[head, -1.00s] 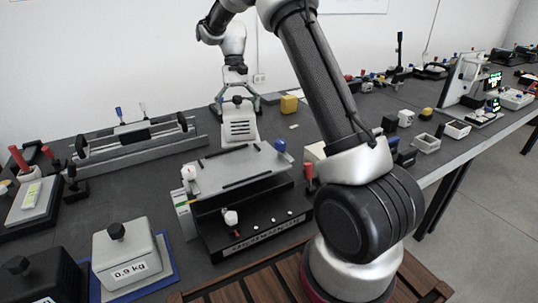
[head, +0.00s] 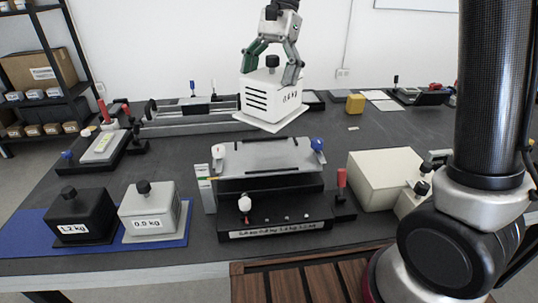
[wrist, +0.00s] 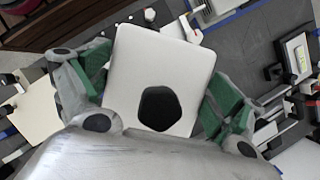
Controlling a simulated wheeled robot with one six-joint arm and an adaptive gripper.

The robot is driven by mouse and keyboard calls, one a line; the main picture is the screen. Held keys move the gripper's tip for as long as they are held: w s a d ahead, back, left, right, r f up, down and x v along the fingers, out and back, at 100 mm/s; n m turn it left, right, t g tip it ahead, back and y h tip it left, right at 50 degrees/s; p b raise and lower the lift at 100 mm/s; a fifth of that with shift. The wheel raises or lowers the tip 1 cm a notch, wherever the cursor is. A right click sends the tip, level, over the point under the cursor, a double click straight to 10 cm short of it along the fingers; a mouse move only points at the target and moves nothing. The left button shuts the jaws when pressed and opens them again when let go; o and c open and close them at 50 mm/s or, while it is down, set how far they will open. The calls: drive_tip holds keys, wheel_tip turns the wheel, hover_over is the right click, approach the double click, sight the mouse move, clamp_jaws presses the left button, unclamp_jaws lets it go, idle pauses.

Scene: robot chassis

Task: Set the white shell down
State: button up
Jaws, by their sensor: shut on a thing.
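The white shell (head: 270,100) has dark side slots, a black knob on top, a flared base and a label that seems to read 0.6 kg. My gripper (head: 271,66) is shut on it, with a green-padded finger on either side. In the head view the shell looks slightly tilted and appears to hang above the table, behind the grey-topped fixture (head: 265,154). In the wrist view the shell (wrist: 150,50) sits between the two fingers (wrist: 157,88), its black knob facing the camera. Its underside is hidden.
A black 1.2 kg weight (head: 84,212) and a grey weight (head: 150,212) stand on a blue mat (head: 25,228) at front left. A cream box (head: 385,178) stands right of the fixture. A long rail (head: 190,127) lies at back left.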

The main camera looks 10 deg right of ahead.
drive_tip(key=m, duration=0.2)
drive_tip(key=s+f+m+t, duration=0.1)
drive_tip(key=m, duration=0.1)
drive_tip(key=a+m+t+y, duration=0.1)
drive_tip(key=m, duration=0.1)
drive_tip(key=shift+s+a+f, duration=0.1)
drive_tip(key=shift+s+f, duration=0.15)
drive_tip(key=shift+f, duration=0.1)
drive_tip(key=shift+w+a+m+t, duration=0.2)
drive_tip(key=shift+m+t, duration=0.1)
drive_tip(key=shift+m, duration=0.3)
drive_tip(key=shift+w+a+m+t, duration=0.15)
drive_tip(key=shift+m+t, duration=0.15)
drive_tip(key=shift+m, duration=0.3)
drive_tip(key=shift+d+f+m, duration=0.1)
drive_tip(key=shift+f+m, duration=0.2)
wheel_tip(320, 180, down, 10)
drive_tip(key=shift+r, duration=0.25)
drive_tip(key=shift+w, duration=0.1)
drive_tip(key=o, duration=1.7)
drive_tip(key=shift+f, duration=0.15)
drive_tip(key=shift+c, duration=0.2)
drive_tip(key=v, duration=1.2)
drive_tip(key=shift+d, duration=0.3)
